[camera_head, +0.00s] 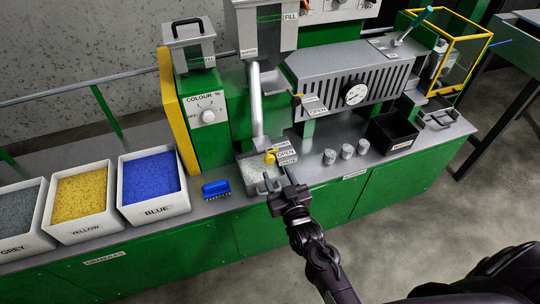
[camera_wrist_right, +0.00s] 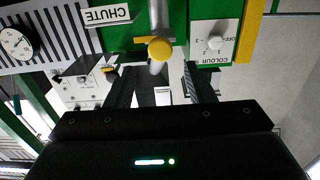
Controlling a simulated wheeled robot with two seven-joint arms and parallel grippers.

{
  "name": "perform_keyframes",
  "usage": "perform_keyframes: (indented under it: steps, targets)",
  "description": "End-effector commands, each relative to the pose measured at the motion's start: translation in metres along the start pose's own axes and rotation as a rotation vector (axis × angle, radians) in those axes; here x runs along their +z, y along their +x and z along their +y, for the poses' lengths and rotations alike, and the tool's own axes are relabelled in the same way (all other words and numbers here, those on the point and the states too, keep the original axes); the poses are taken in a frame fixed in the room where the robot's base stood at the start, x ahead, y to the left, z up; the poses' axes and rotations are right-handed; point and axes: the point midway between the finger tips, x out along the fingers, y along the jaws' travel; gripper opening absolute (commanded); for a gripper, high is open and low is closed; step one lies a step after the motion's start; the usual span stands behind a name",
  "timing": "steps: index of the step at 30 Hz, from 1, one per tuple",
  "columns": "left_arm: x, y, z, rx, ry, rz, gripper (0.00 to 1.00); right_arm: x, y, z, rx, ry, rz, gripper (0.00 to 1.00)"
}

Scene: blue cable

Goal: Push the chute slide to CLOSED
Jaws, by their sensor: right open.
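The chute slide's yellow knob (camera_head: 271,157) sits at the foot of the silver chute pipe (camera_head: 256,105), left of the small OPEN label (camera_head: 287,153). A further label just below it is too small to read surely. My right gripper (camera_head: 280,182) is open and empty just in front of the knob, apart from it. In the right wrist view the yellow knob (camera_wrist_right: 160,50) shows beyond and between the two dark fingers (camera_wrist_right: 160,85), with the CHUTE label (camera_wrist_right: 107,16) upside down to its left. My left gripper is not in view.
A grey tray of pale granules (camera_head: 250,178) lies under the pipe. A blue brush (camera_head: 216,188) and the blue bin (camera_head: 152,183) stand to the left. Several metal pucks (camera_head: 346,152) and a black box (camera_head: 391,134) stand to the right. The colour dial (camera_head: 208,116) is behind left.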

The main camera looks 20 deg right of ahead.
Motion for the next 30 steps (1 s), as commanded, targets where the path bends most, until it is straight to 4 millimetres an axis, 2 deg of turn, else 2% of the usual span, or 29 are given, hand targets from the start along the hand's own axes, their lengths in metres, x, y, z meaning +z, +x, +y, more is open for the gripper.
perform_keyframes:
  steps: [12, 18, 25, 30]
  targets:
    - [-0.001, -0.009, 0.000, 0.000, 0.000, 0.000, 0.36, 0.000, 0.062, -0.001, -0.001, 0.002, -0.001, 0.49]
    - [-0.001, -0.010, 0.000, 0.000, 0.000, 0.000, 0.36, 0.001, 0.073, -0.001, -0.001, 0.002, -0.003, 0.49]
    - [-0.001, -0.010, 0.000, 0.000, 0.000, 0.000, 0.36, 0.002, 0.073, -0.001, -0.001, 0.001, -0.003, 0.49]
    - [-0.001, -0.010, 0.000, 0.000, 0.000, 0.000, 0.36, 0.002, 0.073, -0.001, -0.002, 0.001, -0.004, 0.28]
